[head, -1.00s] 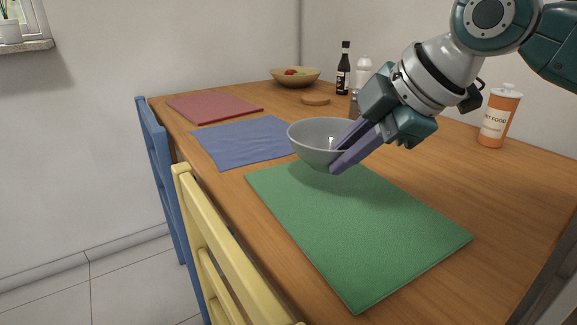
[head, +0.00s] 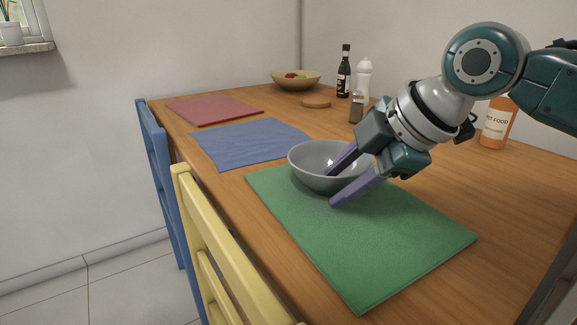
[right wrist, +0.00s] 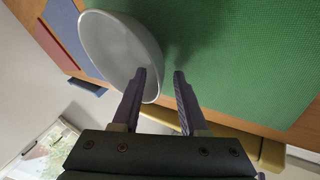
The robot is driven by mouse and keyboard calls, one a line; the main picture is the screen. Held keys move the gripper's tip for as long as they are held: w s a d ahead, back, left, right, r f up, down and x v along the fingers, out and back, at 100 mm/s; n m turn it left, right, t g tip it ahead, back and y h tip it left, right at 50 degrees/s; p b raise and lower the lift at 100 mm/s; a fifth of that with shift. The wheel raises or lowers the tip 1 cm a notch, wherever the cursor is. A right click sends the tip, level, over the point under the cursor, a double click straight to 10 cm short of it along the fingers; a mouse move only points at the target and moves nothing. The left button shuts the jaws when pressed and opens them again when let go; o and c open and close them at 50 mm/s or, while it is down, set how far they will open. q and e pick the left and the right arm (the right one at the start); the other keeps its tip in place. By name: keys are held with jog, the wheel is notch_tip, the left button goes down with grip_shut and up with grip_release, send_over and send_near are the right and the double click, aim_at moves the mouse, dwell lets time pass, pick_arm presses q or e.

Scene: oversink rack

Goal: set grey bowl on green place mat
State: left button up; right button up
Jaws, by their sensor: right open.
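The grey bowl (head: 308,172) is upright and appears to rest on the far left part of the green place mat (head: 365,245). In the right wrist view the bowl (right wrist: 112,45) is at upper left and the green mat (right wrist: 240,60) lies behind the fingers. My right gripper (head: 332,188) is open around the bowl's near right rim, one finger over the inside and the other outside. In the right wrist view the gripper (right wrist: 160,72) shows a clear gap between its fingers. My left gripper is in no view.
A blue mat (head: 245,142) and a red mat (head: 215,108) lie farther along the wooden table (head: 450,180). A fruit bowl (head: 297,82), dark bottle (head: 343,75), white bottle (head: 364,78) and orange container (head: 497,125) stand at the back. A yellow chair (head: 225,255) and blue chair (head: 160,165) line the left edge.

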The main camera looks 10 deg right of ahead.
jog(key=shift+r, duration=0.2)
jog(key=p+v, duration=0.4)
jog(key=v, duration=0.7)
jog(key=shift+s+r, duration=0.2)
jog(key=shift+r, duration=0.1)
